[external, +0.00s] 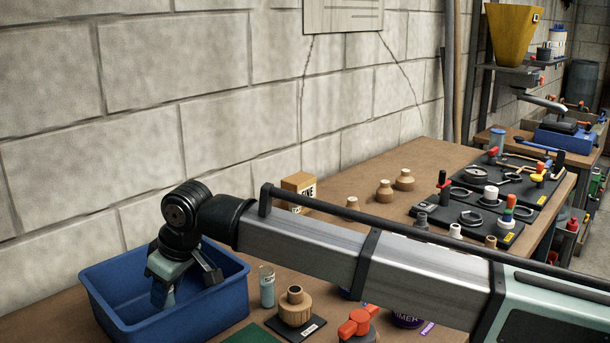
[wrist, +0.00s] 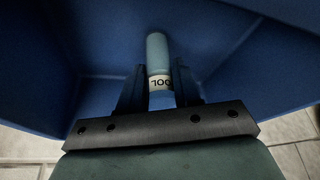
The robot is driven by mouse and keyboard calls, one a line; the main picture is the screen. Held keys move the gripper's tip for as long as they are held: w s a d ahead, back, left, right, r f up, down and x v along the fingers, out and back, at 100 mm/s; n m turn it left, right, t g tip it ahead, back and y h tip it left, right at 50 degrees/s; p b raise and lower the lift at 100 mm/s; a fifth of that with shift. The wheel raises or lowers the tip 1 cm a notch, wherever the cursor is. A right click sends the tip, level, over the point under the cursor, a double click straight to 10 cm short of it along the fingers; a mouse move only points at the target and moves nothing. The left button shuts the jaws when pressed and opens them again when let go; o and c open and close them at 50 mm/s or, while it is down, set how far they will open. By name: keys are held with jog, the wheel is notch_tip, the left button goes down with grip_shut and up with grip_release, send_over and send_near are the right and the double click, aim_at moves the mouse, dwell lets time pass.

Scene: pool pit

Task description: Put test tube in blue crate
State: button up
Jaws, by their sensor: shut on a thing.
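The blue crate (external: 215,305) stands at the front left of the bench, and its blue walls fill most of the wrist view (wrist: 85,95). My gripper (external: 165,290) reaches down inside the crate. In the wrist view my gripper (wrist: 160,92) is shut on a pale blue-green tube (wrist: 157,52) with a white lettered label, which looks like the test tube. The tube's far end points toward the crate's inside. In the external view the tube is hard to make out between the fingers. I cannot tell whether it touches the crate floor.
A clear vessel with light blue contents (external: 267,288) stands just right of the crate. A wooden pot (external: 295,308) on a dark plate, a red-handled valve (external: 357,322) and a cardboard box (external: 299,187) are close to my arm. A block wall rises behind.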

jog(key=shift+f, duration=0.1)
jog(key=o, duration=1)
jog(key=v, duration=1.2)
